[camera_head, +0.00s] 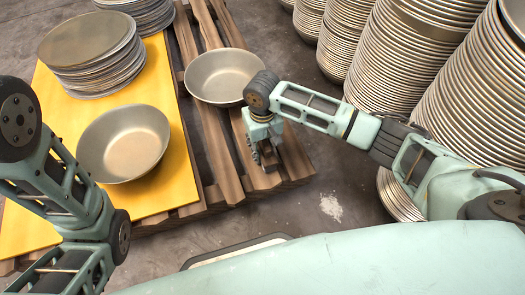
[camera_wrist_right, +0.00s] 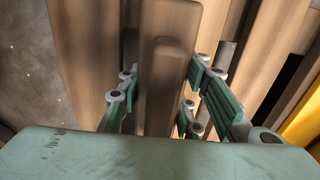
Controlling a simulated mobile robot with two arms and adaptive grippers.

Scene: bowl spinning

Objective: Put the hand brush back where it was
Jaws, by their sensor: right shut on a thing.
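The wooden hand brush (camera_wrist_right: 168,72) shows in the right wrist view as a brown block between my fingers. My right gripper (camera_wrist_right: 160,88) is shut on it. In the head view my right gripper (camera_head: 265,158) points down over the right part of the wooden pallet (camera_head: 215,145). The brush's brown blends with the planks there, and its bristles are hidden. I cannot tell whether it touches the pallet. My left arm shows at the left of the head view, but its gripper is not visible.
One metal bowl (camera_head: 125,143) sits on the yellow board (camera_head: 181,180); another bowl (camera_head: 222,76) sits on the pallet just behind my right gripper. Stacked metal plates (camera_head: 90,48) stand at the back left. Tall bowl stacks (camera_head: 405,55) crowd the right. Grey floor is open beside the pallet.

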